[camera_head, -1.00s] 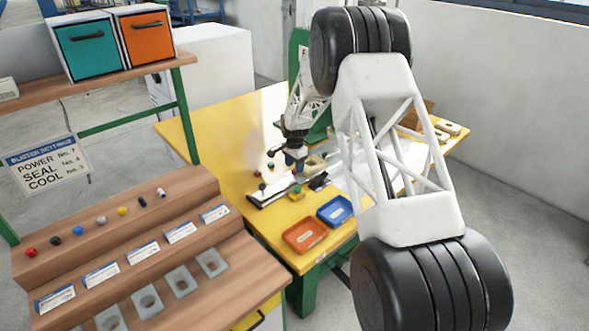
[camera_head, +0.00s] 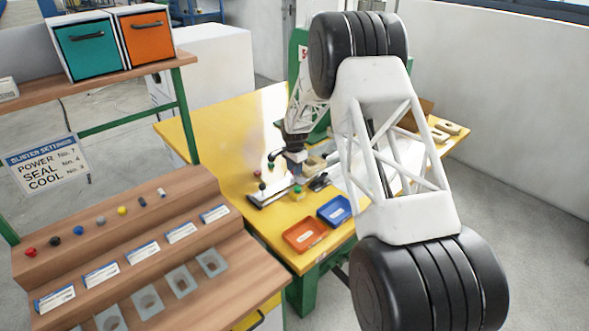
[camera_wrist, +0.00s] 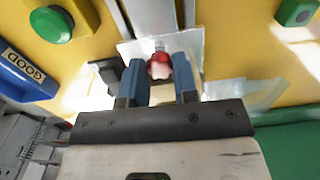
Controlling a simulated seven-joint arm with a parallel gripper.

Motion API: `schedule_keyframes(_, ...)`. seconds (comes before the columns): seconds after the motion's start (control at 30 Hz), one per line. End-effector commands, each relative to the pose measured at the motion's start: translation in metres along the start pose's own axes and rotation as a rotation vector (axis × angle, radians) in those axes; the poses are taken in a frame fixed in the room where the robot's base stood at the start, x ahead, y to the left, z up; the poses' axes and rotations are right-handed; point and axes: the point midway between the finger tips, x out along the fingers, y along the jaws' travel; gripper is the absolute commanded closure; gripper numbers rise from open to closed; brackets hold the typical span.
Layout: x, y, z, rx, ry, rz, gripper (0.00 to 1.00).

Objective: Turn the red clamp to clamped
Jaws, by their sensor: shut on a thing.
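The red clamp's knob (camera_wrist: 159,66) shows in the upper middle of the wrist view, at the end of a pale metal rail. My gripper (camera_wrist: 160,82) has its two blue fingers on either side of the knob and is shut on it. In the head view my gripper (camera_head: 297,169) is low over the fixture on the yellow table (camera_head: 222,140). The clamp's lower part is hidden, and its angle cannot be told. In the head view I cannot make out the held knob behind the fingers.
A green button (camera_wrist: 50,24) on a yellow box stands close to the gripper. A blue tray (camera_head: 335,211) and an orange tray (camera_head: 304,236) lie at the table's front edge. A small red knob (camera_head: 257,173) stands left of the gripper. Pale pieces (camera_head: 446,128) lie at the right.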

Motion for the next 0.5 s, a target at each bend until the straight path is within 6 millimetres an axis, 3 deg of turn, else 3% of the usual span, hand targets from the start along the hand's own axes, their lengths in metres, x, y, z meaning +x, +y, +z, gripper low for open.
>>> schedule_keyframes(0.5, -0.0005, -0.0001, -0.0005, -0.234, 0.000, -0.001, 0.96)
